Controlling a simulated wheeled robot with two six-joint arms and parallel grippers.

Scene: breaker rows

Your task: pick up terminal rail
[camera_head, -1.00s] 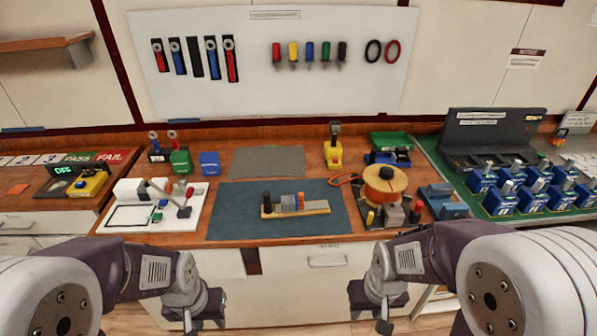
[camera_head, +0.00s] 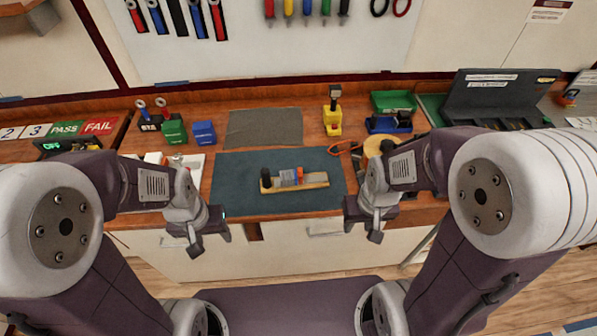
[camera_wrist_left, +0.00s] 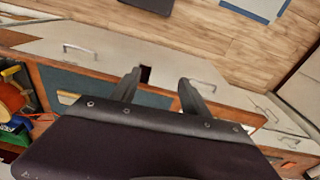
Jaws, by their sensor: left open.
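The terminal rail (camera_head: 316,181) is a pale, wood-coloured strip lying on the dark blue-grey mat (camera_head: 235,197). It carries a black upright piece at its left end and grey and orange blocks near its middle. My left gripper (camera_head: 196,243) is in front of the bench edge, left of the rail and apart from it. The left wrist view shows its two fingers (camera_wrist_left: 160,88) spread with nothing between them. My right gripper (camera_head: 368,228) is in front of the bench, right of the rail and apart from it; its finger gap is not clear.
A grey mat (camera_head: 265,128) lies behind the rail. A yellow tool stand (camera_head: 332,120), green bin (camera_head: 393,102) and orange spool (camera_head: 380,147) stand behind and right. A white board (camera_head: 191,163) is partly hidden by my left arm. The blue-grey mat around the rail is mostly clear.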

